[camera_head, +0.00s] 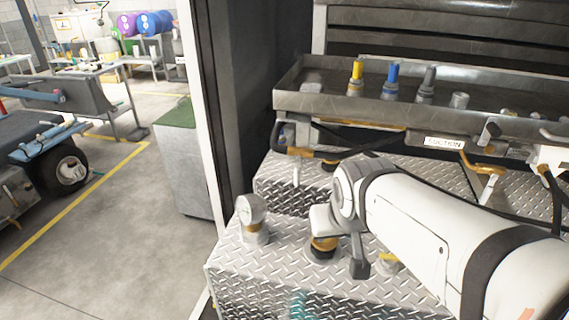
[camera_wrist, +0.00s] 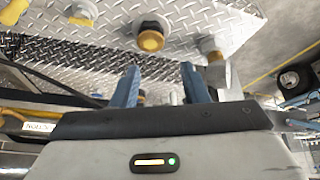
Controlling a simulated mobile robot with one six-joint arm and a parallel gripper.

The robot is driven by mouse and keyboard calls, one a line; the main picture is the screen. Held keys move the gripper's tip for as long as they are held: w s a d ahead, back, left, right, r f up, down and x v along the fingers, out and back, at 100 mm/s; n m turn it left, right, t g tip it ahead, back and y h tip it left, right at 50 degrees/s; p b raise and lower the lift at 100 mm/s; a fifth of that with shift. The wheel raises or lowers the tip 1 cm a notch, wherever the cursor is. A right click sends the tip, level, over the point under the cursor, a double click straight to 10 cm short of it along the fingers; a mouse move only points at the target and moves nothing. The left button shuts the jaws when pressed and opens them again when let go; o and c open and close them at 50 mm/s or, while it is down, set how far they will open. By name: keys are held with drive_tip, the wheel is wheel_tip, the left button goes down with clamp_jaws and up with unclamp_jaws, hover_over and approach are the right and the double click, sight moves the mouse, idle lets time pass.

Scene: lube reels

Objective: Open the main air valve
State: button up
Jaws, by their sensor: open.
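My gripper (camera_wrist: 162,78) is open in the wrist view, with two blue fingers apart and nothing held between them. In the head view my white arm crosses the right foreground, and its wrist hides the fingers. I cannot tell for certain which part is the main air valve. A yellow handle (camera_head: 484,168) shows below the tray near a label reading SUCTION (camera_head: 444,143), to the right of my wrist. An orange-brown bar or handle (camera_head: 296,151) shows under the tray's left end. Part of the pipework behind my arm is hidden.
A metal tray (camera_head: 330,100) with yellow-, blue- and grey-topped fittings spans the back. A grey-white capped fitting (camera_head: 250,215) and an orange-collared cap (camera_head: 323,246) stand on the diamond plate (camera_head: 235,268). An orange-yellow cap (camera_wrist: 150,40) shows in the wrist view. Open floor lies left.

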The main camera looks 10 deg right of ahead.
drive_tip(key=w+d+f+t+b, duration=0.1)
drive_tip(key=w+f+t+b, duration=0.25)
drive_tip(key=w+b, duration=0.4)
drive_tip(key=w+d+f+t+b, duration=0.25)
drive_tip(key=w+f+b, duration=0.2)
drive_tip(key=w, duration=0.65)
drive_tip(key=n+t+y+b, duration=0.2)
drive_tip(key=t+y+b, duration=0.1)
drive_tip(key=t+b, duration=0.4)
approach(299, 178)
drive_tip(key=w+g, duration=0.1)
drive_tip(key=w, duration=0.3)
drive_tip(key=shift+w+a+r+y+b, duration=0.15)
drive_tip(key=shift+w+y+b, duration=0.15)
drive_tip(key=shift+w+b, duration=0.15)
drive_tip(key=shift+w+a+r, duration=0.1)
drive_tip(key=shift+w+a, duration=0.05)
drive_tip(key=shift+w, duration=0.35)
drive_tip(key=w, duration=0.3)
drive_tip(key=w+a, duration=0.1)
drive_tip(key=w, duration=0.2)
drive_tip(key=shift+w+a, duration=0.15)
drive_tip(key=shift+w, duration=0.25)
drive_tip(key=shift+c, duration=0.2)
clamp_jaws()
